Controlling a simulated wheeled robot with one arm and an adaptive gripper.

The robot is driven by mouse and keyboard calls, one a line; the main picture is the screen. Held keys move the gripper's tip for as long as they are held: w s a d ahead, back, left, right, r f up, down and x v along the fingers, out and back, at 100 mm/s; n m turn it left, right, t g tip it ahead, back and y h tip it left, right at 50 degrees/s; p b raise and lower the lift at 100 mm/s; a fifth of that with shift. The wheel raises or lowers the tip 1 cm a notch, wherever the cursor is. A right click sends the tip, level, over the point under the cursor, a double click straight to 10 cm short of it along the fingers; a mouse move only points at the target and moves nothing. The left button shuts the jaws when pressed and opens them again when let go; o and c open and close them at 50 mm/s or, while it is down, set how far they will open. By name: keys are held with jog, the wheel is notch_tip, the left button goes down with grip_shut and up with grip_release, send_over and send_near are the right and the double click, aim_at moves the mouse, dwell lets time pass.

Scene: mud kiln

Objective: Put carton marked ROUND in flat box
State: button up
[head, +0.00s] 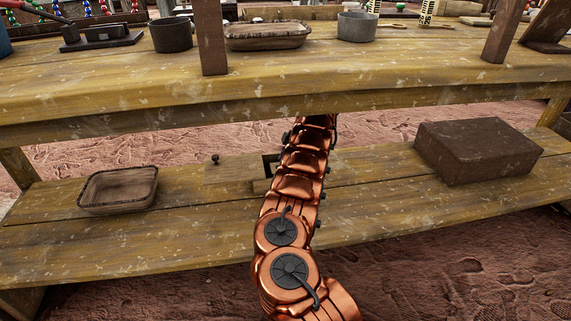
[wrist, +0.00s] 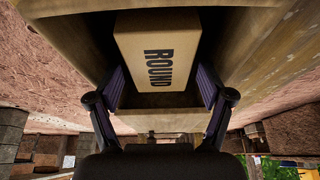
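The carton marked ROUND (wrist: 157,50) is light brown with dark lettering. In the wrist view it lies inside the walls of a light wooden container (wrist: 160,124). My gripper (wrist: 160,82) has its two dark fingers apart, one on each side of the carton's near end. I cannot tell whether both pads touch it. In the head view my arm hides the carton and most of the gripper. A dark brown, flat, box-shaped thing (head: 478,150) stands on the lower shelf at the right; no opening shows in it.
The lower shelf (head: 150,245) also holds a shallow wooden tray (head: 118,192) at the left and a pale wooden piece with a dark knob (head: 230,170) beside my arm. The upper tabletop (head: 300,75) overhangs it, with another tray (head: 268,36) and dark pots above.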

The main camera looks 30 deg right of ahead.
jog(key=shift+o, duration=0.2)
jog(key=shift+r, duration=0.1)
jog(key=shift+r, duration=0.3)
jog(key=p+v, duration=0.3)
jog(key=v, duration=0.3)
jog(key=shift+r, duration=0.15)
jog(key=s+d+p, duration=0.4)
jog(key=d+p, duration=0.1)
jog(key=d, duration=0.5)
jog(key=shift+s+d+f, duration=0.25)
jog(key=shift+d+f, duration=0.1)
